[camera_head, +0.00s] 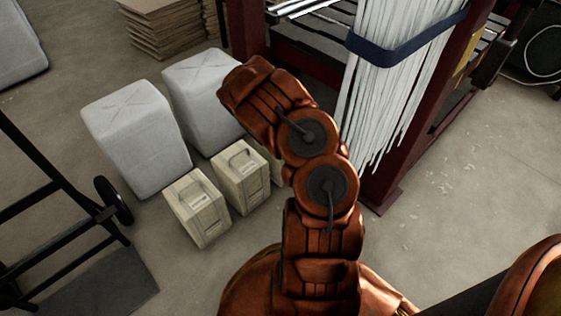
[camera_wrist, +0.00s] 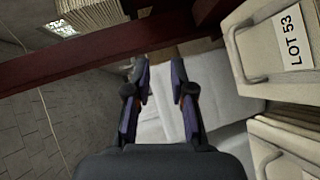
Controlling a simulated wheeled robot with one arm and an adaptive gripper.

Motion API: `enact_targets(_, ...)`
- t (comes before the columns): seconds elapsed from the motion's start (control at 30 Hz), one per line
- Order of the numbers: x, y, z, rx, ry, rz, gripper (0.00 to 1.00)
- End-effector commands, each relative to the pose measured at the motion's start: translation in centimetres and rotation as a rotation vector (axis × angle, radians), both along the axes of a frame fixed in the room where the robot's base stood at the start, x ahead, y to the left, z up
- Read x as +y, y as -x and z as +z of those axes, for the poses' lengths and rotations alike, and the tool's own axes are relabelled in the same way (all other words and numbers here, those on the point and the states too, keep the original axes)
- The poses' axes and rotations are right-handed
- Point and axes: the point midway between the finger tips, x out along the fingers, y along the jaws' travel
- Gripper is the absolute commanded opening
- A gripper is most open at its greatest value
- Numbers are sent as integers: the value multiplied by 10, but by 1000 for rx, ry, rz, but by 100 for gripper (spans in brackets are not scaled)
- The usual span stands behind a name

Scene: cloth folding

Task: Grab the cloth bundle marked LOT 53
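The beige bundle marked LOT 53 (camera_wrist: 262,58) is at the upper right of the wrist view, with a strap handle beside its white label. A second beige bundle (camera_wrist: 290,150) sits below it, cut off by the picture edge.
Two large pale wrapped blocks (camera_head: 137,135) (camera_head: 203,98) stand behind the beige bundles. A dark hand truck (camera_head: 60,215) is at left. A dark red frame (camera_head: 425,110) with hanging white strips (camera_head: 395,75) stands at right. Flat brown sheets (camera_head: 168,28) are stacked behind. Floor (camera_head: 190,270) is clear in front.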

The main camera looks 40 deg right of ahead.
Motion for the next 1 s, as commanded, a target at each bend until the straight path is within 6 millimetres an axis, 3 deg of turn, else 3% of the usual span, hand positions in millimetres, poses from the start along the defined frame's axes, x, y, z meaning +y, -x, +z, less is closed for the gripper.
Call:
enact_targets(0.03,0,4,-36,-4,27,26,23)
enact_targets(0.1,3,4,-59,-21,75,70,23)
enact_targets(0.33,19,10,-113,-86,197,180,23)
enact_targets(0.57,30,12,-128,-123,247,224,23)
enact_targets(1.0,17,-14,-126,-126,253,226,23)
